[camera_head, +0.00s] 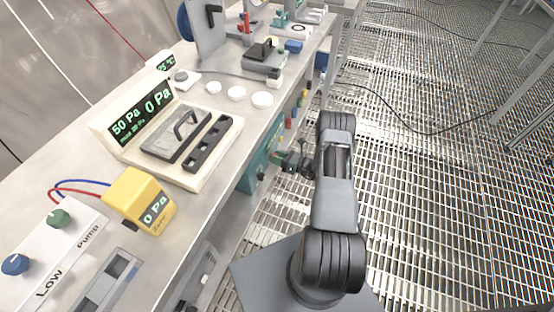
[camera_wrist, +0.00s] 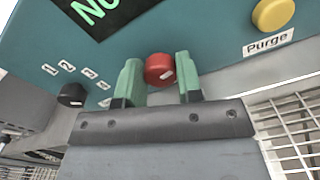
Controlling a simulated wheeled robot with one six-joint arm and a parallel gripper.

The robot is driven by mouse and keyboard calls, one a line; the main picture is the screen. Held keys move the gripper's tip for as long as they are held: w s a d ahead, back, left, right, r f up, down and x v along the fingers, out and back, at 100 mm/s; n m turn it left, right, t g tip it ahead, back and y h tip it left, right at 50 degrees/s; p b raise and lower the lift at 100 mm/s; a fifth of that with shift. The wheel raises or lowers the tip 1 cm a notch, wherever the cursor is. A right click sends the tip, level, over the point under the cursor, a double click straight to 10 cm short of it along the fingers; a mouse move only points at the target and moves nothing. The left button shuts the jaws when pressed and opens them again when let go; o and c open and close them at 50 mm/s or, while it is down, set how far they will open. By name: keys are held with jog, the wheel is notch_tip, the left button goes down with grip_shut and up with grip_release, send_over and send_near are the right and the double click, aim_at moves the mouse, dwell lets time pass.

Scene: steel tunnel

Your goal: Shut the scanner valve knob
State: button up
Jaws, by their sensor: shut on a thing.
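A teal panel (camera_wrist: 215,35) fills the top of the wrist view. My gripper (camera_wrist: 159,72) has its green fingers on either side of a red knob (camera_wrist: 159,69) on this panel and is shut on it. A black knob (camera_wrist: 72,95) sits to the left, beside number labels. In the head view my gripper (camera_head: 291,161) reaches left to the teal front (camera_head: 252,174) under the bench edge. The red knob cannot be made out there. No label reading "scanner" can be read.
A yellow button (camera_wrist: 272,14) with a "Purge" label is to the upper right in the wrist view. The steel bench (camera_head: 215,215) carries a cream gauge unit (camera_head: 222,140) and a yellow meter (camera_head: 140,198). Grated floor (camera_head: 430,200) is open to the right.

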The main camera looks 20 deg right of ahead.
jog(key=n+b, duration=0.2)
jog(key=n, duration=0.2)
jog(key=shift+f+n, duration=0.1)
jog(key=shift+n, duration=0.2)
jog(key=n+b, duration=0.2)
jog(key=n, duration=0.1)
jog(key=shift+n, duration=0.4)
jog(key=n+b, duration=0.2)
jog(key=n, duration=0.2)
jog(key=shift+s+a+b, duration=0.1)
jog(key=shift+b, duration=0.3)
jog(key=shift+n+b, duration=0.8)
jog(key=shift+n, duration=0.6)
jog(key=o, duration=0.9)
jog(key=p+v, duration=0.2)
jog(key=v, duration=1.2)
